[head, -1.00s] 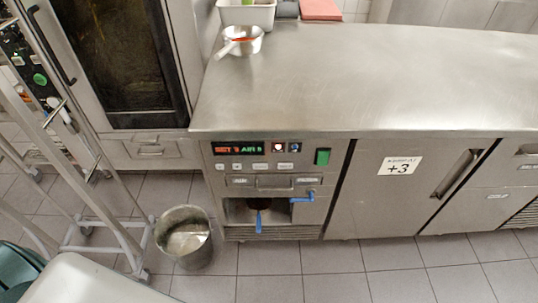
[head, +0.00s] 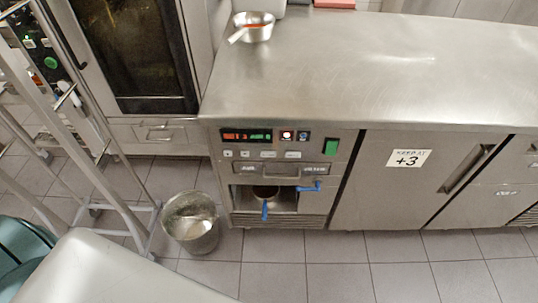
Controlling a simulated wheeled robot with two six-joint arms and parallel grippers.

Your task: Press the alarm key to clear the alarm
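The control panel (head: 263,147) is on the front of the steel counter unit, below the worktop's left end. A green switch (head: 331,147) is at the panel's right. Neither of my grippers is in view.
A metal bucket (head: 190,224) stands on the floor left of the panel. A wheeled rack (head: 96,125) stands further left. A pale rounded surface (head: 100,270) fills the lower left. Floor in front is clear.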

